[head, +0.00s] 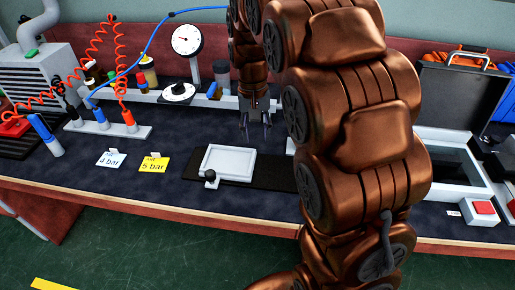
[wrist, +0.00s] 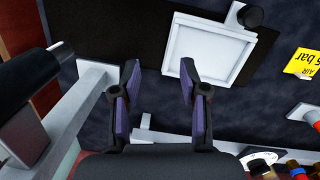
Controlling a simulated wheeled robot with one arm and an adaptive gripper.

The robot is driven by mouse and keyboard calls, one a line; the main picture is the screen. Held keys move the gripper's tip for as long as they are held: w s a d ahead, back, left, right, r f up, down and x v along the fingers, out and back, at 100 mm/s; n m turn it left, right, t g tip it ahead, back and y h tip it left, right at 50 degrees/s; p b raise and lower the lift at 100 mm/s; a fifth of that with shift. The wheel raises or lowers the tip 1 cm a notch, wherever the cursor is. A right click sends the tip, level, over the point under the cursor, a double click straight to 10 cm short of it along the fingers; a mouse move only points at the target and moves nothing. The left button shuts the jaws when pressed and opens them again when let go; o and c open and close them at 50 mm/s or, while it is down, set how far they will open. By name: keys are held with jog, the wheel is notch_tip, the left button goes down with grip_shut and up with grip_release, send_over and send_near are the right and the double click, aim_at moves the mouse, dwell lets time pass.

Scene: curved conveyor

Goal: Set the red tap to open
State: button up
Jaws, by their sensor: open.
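A red upright fitting (head: 129,118) with a coiled red hose stands on a white base at the left of the bench in the head view. It is the closest match to the red tap, but I cannot make out a lever or its setting. A bit of red (wrist: 317,114) shows on a white base at the right edge of the wrist view. My gripper (head: 256,130) hangs over the bench behind the white tray, well to the right of the fitting. Its jaws (wrist: 160,72) are open and empty.
A white tray (head: 229,149) with a black knob (head: 210,176) lies on a black mat. A gauge (head: 186,40) stands behind. A black case (head: 458,90) is at right. My arm hides the bench's middle right.

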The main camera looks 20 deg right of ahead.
jog(key=shift+s+a+f+b, duration=0.25)
jog(key=shift+s+f, duration=0.1)
jog(key=shift+s, duration=0.35)
jog(key=shift+s+a+f+b, duration=0.25)
jog(key=shift+s+f, duration=0.1)
jog(key=shift+s, duration=0.35)
